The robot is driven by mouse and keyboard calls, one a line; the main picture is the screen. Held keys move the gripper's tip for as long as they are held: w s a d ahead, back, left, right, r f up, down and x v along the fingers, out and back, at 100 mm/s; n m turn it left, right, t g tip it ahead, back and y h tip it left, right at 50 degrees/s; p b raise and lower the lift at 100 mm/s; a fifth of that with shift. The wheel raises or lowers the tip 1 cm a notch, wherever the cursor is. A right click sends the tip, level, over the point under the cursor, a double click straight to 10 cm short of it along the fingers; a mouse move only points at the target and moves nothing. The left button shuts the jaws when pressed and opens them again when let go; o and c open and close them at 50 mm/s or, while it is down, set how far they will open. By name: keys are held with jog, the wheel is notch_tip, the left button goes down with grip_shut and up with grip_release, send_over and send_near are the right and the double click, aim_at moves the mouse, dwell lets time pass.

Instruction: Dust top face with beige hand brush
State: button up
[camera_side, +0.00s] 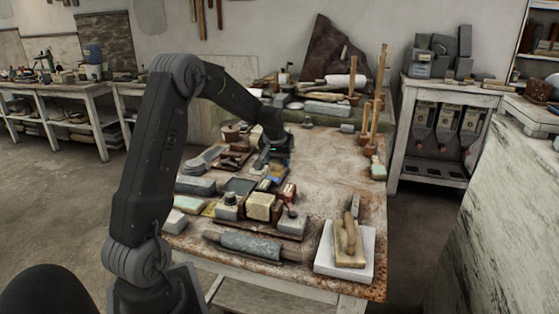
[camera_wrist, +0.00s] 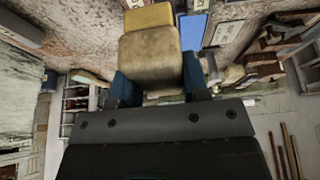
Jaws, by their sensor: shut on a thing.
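My gripper (camera_wrist: 158,82) is shut on a beige, blocky thing, the beige hand brush (camera_wrist: 150,58), with one blue finger on each side. In the side view my gripper (camera_side: 277,158) is over the cluttered left half of the worktable (camera_side: 330,165); the brush is too small and hidden to make out there. A yellowish block (camera_wrist: 149,16) shows beyond the brush in the wrist view; I cannot tell whether they touch. Which top face is meant is unclear. A pale block (camera_side: 260,206) stands among the tools.
A wooden float (camera_side: 349,245) lies on a white slab (camera_side: 326,262) at the front right. A grey roller (camera_side: 250,244) lies at the front. Upright wooden-handled tools (camera_side: 366,130) stand at the back right. The table's right-middle is mostly clear.

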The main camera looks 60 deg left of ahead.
jog(key=s+d+r, duration=0.5)
jog(key=s+d, duration=0.3)
jog(key=s, duration=0.3)
jog(key=shift+s+d+f, duration=0.1)
jog(key=shift+s+f, duration=0.05)
jog(key=shift+f, duration=3.15)
jog(key=shift+f, duration=0.4)
jog(key=shift+d, duration=0.1)
jog(key=shift+s+d, duration=0.7)
jog(key=shift+s, duration=0.05)
jog(key=shift+w+a, duration=1.55)
jog(key=shift+a, duration=0.05)
